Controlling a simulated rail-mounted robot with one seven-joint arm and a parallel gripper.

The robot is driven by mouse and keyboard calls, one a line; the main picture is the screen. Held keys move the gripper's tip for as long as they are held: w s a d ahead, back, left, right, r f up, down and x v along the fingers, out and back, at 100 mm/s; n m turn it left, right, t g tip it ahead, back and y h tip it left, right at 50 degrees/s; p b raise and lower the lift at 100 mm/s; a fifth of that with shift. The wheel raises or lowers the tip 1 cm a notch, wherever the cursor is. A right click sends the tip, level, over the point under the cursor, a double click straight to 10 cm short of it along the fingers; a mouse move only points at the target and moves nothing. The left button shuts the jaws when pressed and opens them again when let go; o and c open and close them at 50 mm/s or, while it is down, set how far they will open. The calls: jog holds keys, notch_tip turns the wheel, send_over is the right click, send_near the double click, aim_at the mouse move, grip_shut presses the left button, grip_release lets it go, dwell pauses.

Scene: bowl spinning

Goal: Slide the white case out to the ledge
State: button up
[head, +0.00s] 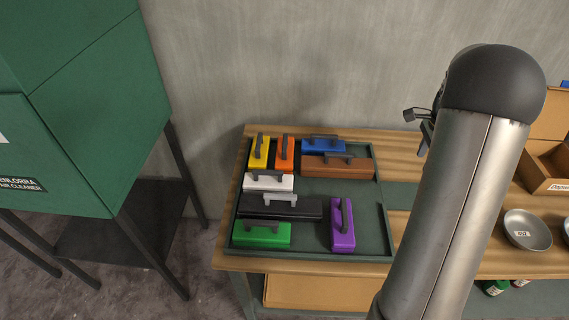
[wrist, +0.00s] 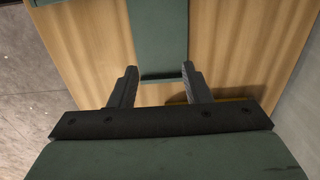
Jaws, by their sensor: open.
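The white case (head: 268,182) lies in the left part of the dark green tray (head: 375,240), with a dark grey handle on top. It sits above the black case (head: 265,207) in the picture and below the yellow and orange cases. A flat green strip (head: 402,194) joins the tray's right side and looks like the ledge; a green strip also shows in the wrist view (wrist: 160,38). My gripper (wrist: 160,76) is open and empty over the wooden table. In the head view it is mostly hidden behind my arm, right of the tray. The white case is not in the wrist view.
The tray also holds yellow (head: 259,152), orange (head: 284,153), blue (head: 323,147), brown (head: 337,168), green (head: 262,236) and purple (head: 338,228) cases. Free tray floor lies right of the white case. A metal bowl (head: 528,230) and an open box (head: 548,165) stand at right.

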send_over(268, 171)
jog(key=shift+a, duration=0.3)
jog(key=f+b, duration=0.4)
jog(key=f, duration=0.2)
jog(key=shift+d+f, duration=0.15)
jog(key=shift+d, duration=0.05)
jog(key=shift+f+b, duration=0.45)
jog(key=shift+f, duration=0.15)
grip_shut()
jog(key=s+d, duration=0.1)
jog(key=d, duration=1.3)
jog(key=s+d, duration=0.2)
jog(key=d, duration=1.3)
jog(key=s+d, duration=0.2)
jog(key=d, duration=1.2)
jog(key=shift+s+d, duration=0.15)
jog(key=shift+d, duration=0.25)
